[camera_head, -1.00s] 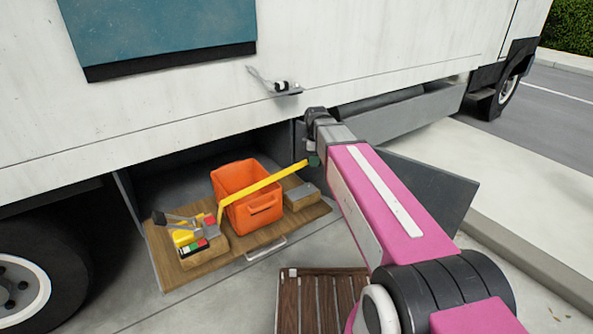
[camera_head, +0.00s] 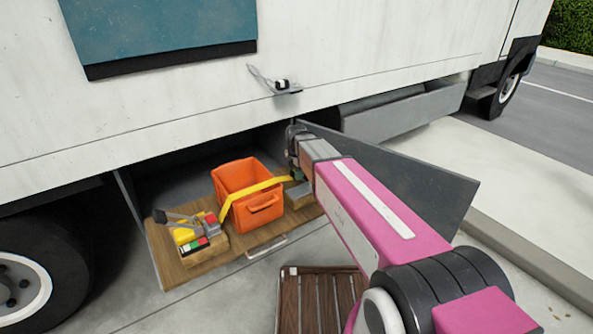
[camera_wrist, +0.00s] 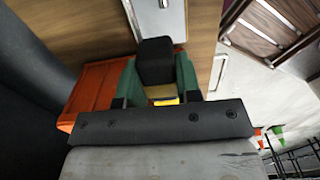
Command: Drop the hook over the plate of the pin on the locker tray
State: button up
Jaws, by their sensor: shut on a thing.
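My gripper (camera_head: 297,174) is at the right end of the wooden locker tray (camera_head: 185,272). It is shut on the yellow hook (camera_head: 257,188), a long bar that reaches left across the top of the orange bin (camera_head: 264,208). The bar's bent far end points down near the bin's left front side. In the wrist view my gripper (camera_wrist: 158,80) has green fingers around a black block, with a bit of yellow (camera_wrist: 165,100) below it. I cannot make out the pin and its plate; the hook's tip appears apart from the small wooden box (camera_head: 205,249).
The wooden box holds yellow, red and grey items with a grey lever. A grey block (camera_head: 298,194) lies right of the bin. The locker door (camera_head: 410,185) hangs open at the right. A slatted wooden piece (camera_head: 318,300) lies in front. A truck wheel (camera_head: 30,285) is left.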

aim_at(297, 192)
jog(key=shift+f, duration=3.65)
jog(key=shift+f, duration=0.3)
jog(key=o, duration=1)
notch_tip(297, 192, up, 11)
jog(key=shift+f, duration=0.2)
jog(key=shift+s+d+f+m, duration=1.1)
jog(key=shift+s+d+m, duration=2.05)
jog(key=shift+m, duration=1)
jog(key=shift+s+d+f+m, duration=1.15)
jog(key=shift+s+d+m, duration=2)
jog(key=shift+m, duration=0.95)
jog(key=shift+s+d+f+m, duration=1.1)
jog(key=shift+s+d+m, duration=2.05)
jog(key=shift+m, duration=1)
jog(key=shift+w+d, duration=0.1)
jog(key=shift+w, duration=0.05)
